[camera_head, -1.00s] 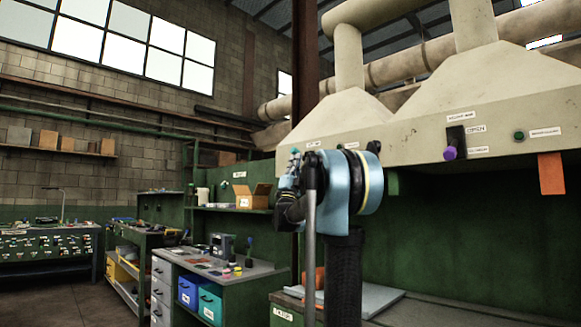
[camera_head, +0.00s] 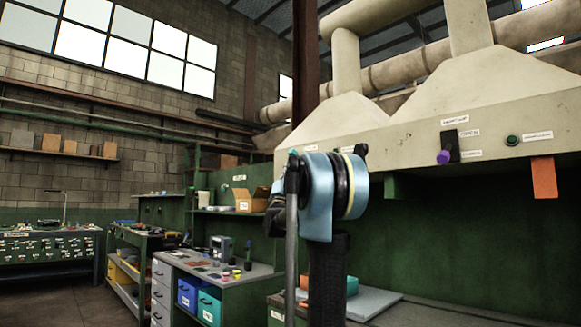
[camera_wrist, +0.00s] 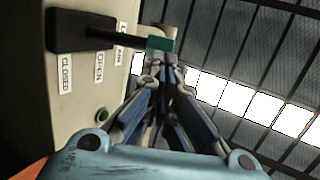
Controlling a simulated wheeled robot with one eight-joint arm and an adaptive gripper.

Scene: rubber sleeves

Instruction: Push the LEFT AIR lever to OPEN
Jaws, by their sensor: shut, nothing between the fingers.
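In the wrist view, a lever with a teal knob (camera_wrist: 160,44) sticks out on a dark rod from a black plate (camera_wrist: 66,32) on a beige panel. White labels by the plate read CLOSED (camera_wrist: 67,82) and OPEN (camera_wrist: 99,67); the third is only partly legible. The rod's root looks nearer the OPEN end. My gripper (camera_wrist: 160,66) is shut and empty, its fingertips close beside the knob; I cannot tell whether they touch. In the head view my arm hides most of this spot.
In the head view, another lever with a purple knob (camera_head: 443,157) sits further right on the hood front (camera_head: 400,140). A green button (camera_head: 512,140) and an orange piece (camera_head: 544,177) are beyond it. A workbench (camera_head: 245,272) stands lower left.

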